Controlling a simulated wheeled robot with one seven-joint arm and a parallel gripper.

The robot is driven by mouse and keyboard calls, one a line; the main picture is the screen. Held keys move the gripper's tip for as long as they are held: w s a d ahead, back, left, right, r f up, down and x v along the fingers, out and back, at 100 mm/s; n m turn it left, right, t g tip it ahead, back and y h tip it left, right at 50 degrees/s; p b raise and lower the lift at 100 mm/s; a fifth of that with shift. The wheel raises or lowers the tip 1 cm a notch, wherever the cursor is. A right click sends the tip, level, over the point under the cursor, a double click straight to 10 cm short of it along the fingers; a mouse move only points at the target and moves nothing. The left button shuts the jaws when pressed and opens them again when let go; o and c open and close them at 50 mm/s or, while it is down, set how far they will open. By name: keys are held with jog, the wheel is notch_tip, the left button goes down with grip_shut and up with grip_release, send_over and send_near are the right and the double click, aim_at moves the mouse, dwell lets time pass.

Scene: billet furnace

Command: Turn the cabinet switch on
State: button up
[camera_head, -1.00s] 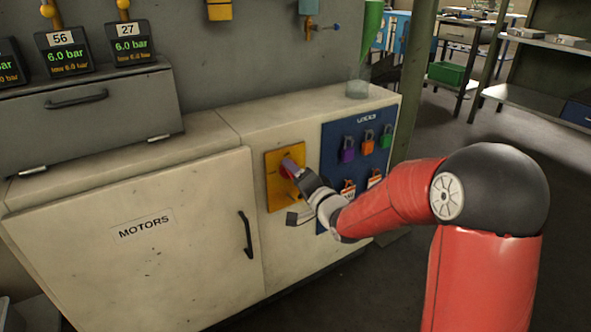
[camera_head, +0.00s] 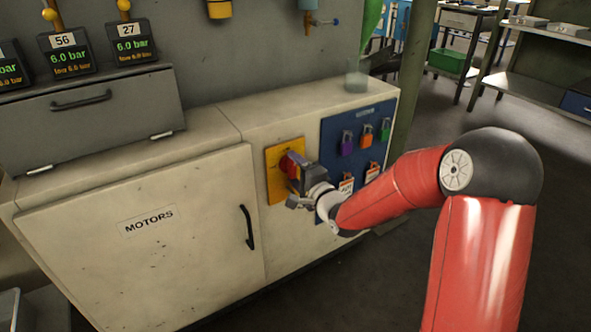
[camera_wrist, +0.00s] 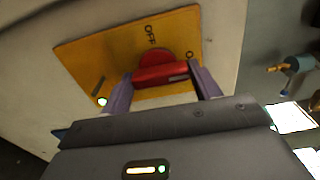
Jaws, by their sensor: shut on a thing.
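The cabinet switch is a red rotary handle (camera_head: 291,165) on a yellow plate (camera_head: 272,178) on the cabinet front. In the head view my gripper (camera_head: 298,168) hides part of the handle and plate.
The pale cabinet marked MOTORS (camera_head: 100,262) has a black door handle (camera_head: 246,228). A blue board (camera_head: 330,135) with several coloured padlocks is right of the switch, close to my arm. Open floor (camera_head: 400,290) lies in front on the right.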

jog(key=shift+f, duration=0.1)
jog(key=o, duration=1)
jog(key=v, duration=0.8)
jog(key=shift+w, duration=0.1)
